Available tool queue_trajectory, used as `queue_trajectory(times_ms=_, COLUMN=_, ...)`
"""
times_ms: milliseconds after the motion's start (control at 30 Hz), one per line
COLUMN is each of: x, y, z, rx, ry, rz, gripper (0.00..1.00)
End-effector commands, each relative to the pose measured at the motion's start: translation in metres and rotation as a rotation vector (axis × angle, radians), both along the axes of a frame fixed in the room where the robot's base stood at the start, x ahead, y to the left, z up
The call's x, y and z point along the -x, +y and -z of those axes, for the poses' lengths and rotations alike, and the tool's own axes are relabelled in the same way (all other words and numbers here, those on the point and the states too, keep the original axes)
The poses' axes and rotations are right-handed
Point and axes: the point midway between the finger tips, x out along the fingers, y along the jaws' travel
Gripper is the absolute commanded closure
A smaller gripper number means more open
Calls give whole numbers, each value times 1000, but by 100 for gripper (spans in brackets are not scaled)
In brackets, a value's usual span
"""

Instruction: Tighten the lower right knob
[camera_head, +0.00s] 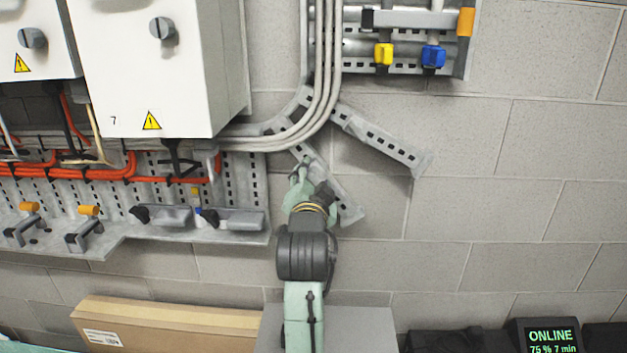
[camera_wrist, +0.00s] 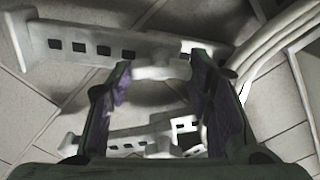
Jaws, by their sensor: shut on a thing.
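My gripper (camera_head: 301,172) is raised to the wall at the slotted grey metal struts, right of the lower panel. In the wrist view its two dark fingers (camera_wrist: 162,74) stand well apart, with a rounded grey piece (camera_wrist: 160,72) of the strut between their tips. A black knob (camera_head: 209,217) sits on a grey lever at the lower panel's right end, left of my gripper and apart from it. A similar black knob (camera_head: 139,214) is to its left. I cannot tell for certain which knob is the lower right one. No knob shows clearly in the wrist view.
A white cabinet (camera_head: 190,85) and a bundle of grey conduits (camera_head: 325,75) are above my gripper. One slotted strut (camera_head: 385,143) slants right. Yellow (camera_head: 384,54) and blue (camera_head: 433,56) valve handles are at upper right. A cardboard box (camera_head: 170,325) lies below. The wall at right is clear.

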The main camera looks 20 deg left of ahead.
Motion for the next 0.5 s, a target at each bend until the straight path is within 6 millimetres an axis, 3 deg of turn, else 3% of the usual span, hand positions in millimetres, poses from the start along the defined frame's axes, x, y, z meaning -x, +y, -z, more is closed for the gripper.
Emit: queue_trajectory(times_ms=500, x=0, y=0, z=0, rx=-145, ry=42, rz=0, gripper=81)
